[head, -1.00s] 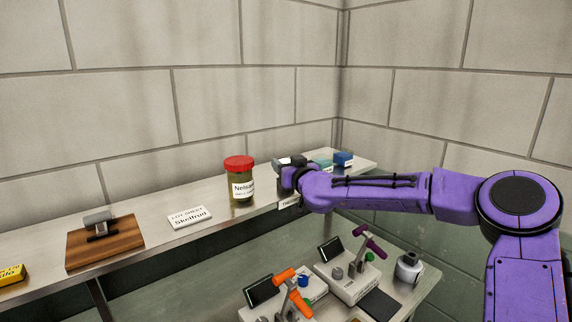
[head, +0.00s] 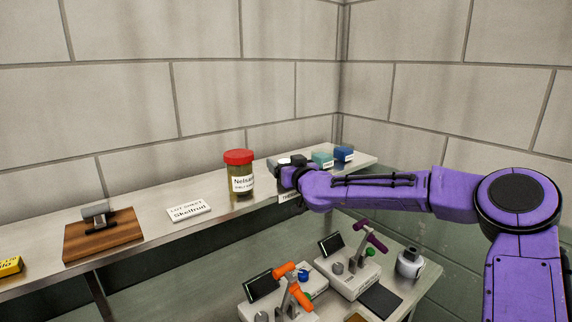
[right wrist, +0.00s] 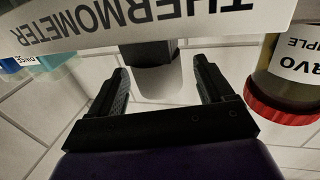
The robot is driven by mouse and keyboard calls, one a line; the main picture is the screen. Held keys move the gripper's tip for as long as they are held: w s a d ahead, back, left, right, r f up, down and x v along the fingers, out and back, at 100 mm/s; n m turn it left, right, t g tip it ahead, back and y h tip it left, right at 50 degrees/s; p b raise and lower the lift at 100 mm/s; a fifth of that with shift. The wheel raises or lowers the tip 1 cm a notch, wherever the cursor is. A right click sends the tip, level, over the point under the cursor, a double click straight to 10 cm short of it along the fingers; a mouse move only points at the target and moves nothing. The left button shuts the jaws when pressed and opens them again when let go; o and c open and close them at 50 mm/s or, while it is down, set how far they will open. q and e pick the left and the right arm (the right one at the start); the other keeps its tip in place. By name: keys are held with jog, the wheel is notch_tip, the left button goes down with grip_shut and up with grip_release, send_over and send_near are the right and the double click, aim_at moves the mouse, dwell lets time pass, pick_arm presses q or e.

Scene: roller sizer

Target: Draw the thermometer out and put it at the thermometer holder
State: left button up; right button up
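My right gripper (head: 287,180) is at the shelf just right of the red-lidded jar; its fingers are mostly hidden in the head view. In the right wrist view the right gripper (right wrist: 163,75) is open, with nothing visibly held between its fingers. A dark block (right wrist: 150,52) with a pale rounded part shows beyond the fingertips, roughly centred between them. A white label reading THERMOMETER (right wrist: 130,27) crosses the top of that view, upside down. I cannot tell which part is the thermometer and which its holder. In the head view a dark block (head: 298,160) shows behind the gripper. My left gripper is out of view.
The jar (head: 239,175) stands close beside the right gripper. Teal (head: 322,160) and blue (head: 344,154) blocks sit farther along the shelf. A card (head: 188,211) and a wooden board (head: 103,236) lie to the left. Lever devices (head: 348,276) stand on a lower bench.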

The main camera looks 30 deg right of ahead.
jog(key=s+a+p, duration=0.2)
jog(key=s+p, duration=0.6)
jog(key=s, duration=0.2)
jog(key=shift+s, duration=0.25)
jog(key=shift+d+f, duration=0.1)
jog(key=shift+d, duration=0.05)
dwell(0.3)
jog(key=shift+w+a, duration=0.1)
jog(key=shift+a, duration=0.15)
